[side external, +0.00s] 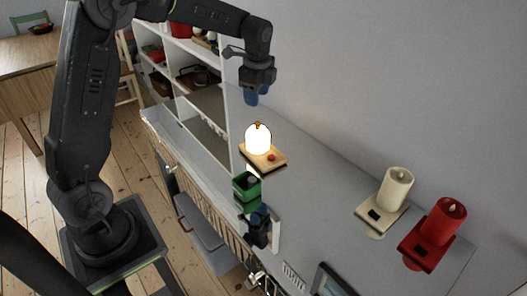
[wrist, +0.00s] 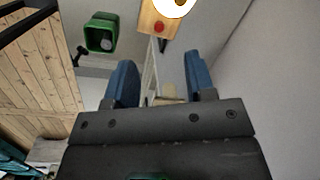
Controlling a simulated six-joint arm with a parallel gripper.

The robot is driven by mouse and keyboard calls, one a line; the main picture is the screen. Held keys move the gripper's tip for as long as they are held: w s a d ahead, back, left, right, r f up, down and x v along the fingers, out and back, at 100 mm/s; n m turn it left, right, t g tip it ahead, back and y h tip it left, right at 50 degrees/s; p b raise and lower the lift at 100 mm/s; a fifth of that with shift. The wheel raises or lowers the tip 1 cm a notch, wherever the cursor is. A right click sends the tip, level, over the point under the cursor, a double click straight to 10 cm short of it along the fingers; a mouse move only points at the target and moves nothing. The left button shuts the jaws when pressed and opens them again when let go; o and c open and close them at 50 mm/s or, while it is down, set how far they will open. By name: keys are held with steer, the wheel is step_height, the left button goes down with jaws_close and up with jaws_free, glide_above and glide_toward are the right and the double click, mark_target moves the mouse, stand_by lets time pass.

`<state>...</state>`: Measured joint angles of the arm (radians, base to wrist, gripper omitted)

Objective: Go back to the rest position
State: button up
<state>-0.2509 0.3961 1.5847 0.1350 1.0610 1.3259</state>
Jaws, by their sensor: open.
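My gripper (side external: 252,97) hangs in the air above the grey counter, higher than the glowing lamp and apart from it. In the wrist view its two blue fingers (wrist: 163,82) are spread wide with nothing between them. The lit white lamp (side external: 258,139) stands on a small wooden base (side external: 271,163) with a red button (side external: 271,157). In the wrist view the lamp is cut off at the top edge, and its red button (wrist: 159,28) shows beyond the fingers.
A green cup (side external: 246,186) is near the lamp. A cream candle (side external: 396,188) and a red candle (side external: 444,222) stand on bases at the right. White shelves (side external: 186,75) stand behind my arm, a wooden table (side external: 25,62) at far left. Air around my gripper is clear.

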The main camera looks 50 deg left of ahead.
steer(key=s+d+r+n+t, duration=0.2)
steer(key=s+d+r+n, duration=0.5)
steer(key=s, duration=0.4)
steer(key=s+d+n+t, duration=0.1)
steer(key=s+d+n, duration=0.2)
steer(key=s, duration=0.4)
steer(key=s+d+n+t+h, duration=0.1)
steer(key=s+d+n, duration=0.2)
steer(key=s, duration=0.4)
steer(key=shift+s+d+f+t+h, duration=0.25)
steer(key=shift+s+d+t+h, duration=0.05)
steer(key=shift+s+d+t, duration=0.1)
